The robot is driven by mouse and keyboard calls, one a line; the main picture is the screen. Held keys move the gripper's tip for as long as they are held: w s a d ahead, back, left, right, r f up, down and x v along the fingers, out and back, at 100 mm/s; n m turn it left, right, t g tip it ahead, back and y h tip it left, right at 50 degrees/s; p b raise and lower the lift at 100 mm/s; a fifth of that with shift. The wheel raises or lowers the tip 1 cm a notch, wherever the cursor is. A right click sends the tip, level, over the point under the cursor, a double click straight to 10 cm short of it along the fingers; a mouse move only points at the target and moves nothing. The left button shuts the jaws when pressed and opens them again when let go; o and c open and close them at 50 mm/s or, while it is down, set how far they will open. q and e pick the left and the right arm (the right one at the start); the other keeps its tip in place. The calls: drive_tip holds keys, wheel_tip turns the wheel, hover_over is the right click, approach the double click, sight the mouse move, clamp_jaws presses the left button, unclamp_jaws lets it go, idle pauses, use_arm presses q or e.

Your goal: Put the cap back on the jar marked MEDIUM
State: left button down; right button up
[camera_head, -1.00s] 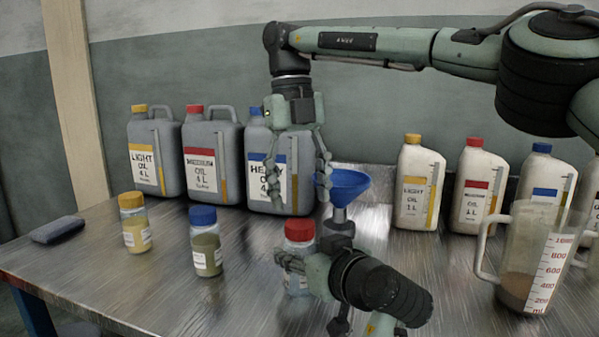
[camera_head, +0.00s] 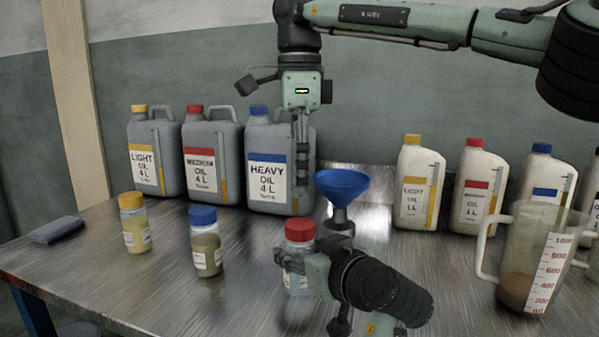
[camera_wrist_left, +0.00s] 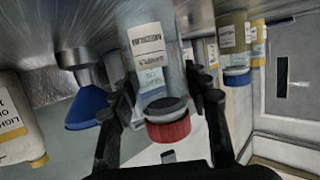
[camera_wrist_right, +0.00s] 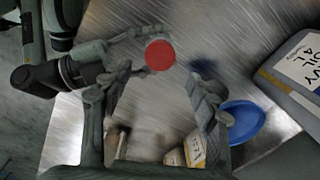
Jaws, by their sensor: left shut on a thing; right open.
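The red-capped jar (camera_head: 299,257) stands at the front of the table. Its red cap (camera_head: 300,230) sits on top and also shows in the left wrist view (camera_wrist_left: 168,131), below a dark ring at the jar's mouth. The jar's label is too blurred to read. My left gripper (camera_head: 291,268) is shut around the jar's body, coming from the right. My right gripper (camera_head: 302,205) points down above and behind the jar, apart from it. In the right wrist view it is open and empty, and the cap shows beyond its fingertips.
A blue funnel (camera_head: 342,186) stands right behind the jar. Blue-capped (camera_head: 206,243) and yellow-capped (camera_head: 134,222) jars stand left. Large grey cans (camera_head: 212,165) and white bottles (camera_head: 420,185) line the back. A measuring jug (camera_head: 527,262) stands right.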

sight(300, 223)
drive_tip(key=shift+f, duration=4)
drive_tip(key=c, duration=1.2)
drive_tip(key=m, duration=0.3)
drive_tip(key=shift+m, duration=0.4)
drive_tip(key=shift+c, duration=0.2)
drive_tip(key=m, duration=0.4)
drive_tip(key=shift+m, duration=0.3)
drive_tip(key=o, duration=1.4)
drive_tip(key=shift+c, duration=0.2)
